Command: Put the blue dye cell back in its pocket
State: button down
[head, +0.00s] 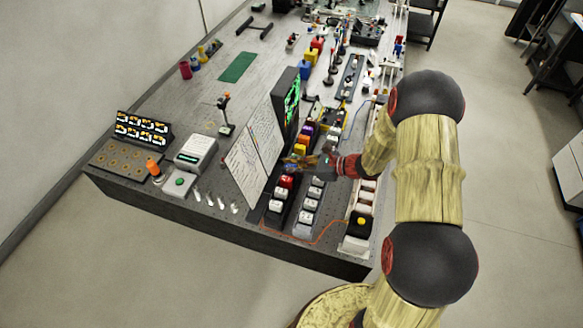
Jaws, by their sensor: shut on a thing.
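My gripper (299,163) reaches in from the right in the head view, over a dark rack (270,218) with a row of coloured cells. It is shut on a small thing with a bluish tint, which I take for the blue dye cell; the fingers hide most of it. In the row, a red cell (286,181) shows just in front of the gripper. An orange cell (302,141) and a purple cell (307,129) show behind it. The part of the row under the gripper is hidden, so I cannot see an empty pocket.
Upright pages of writing (257,150) and a dark screen with a green trace (291,100) stand close to the left of the gripper. A second row of pale blocks (309,205) runs on the right. An orange cable (322,236) lies near the front edge.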

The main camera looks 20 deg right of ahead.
jog(key=shift+s+d+f, duration=0.15)
jog(key=shift+d, duration=0.05)
jog(key=shift+a, duration=0.25)
jog(key=shift+d+f, duration=0.1)
jog(key=shift+d, duration=0.05)
jog(key=c, duration=2)
grip_release()
jog(key=shift+c, duration=0.2)
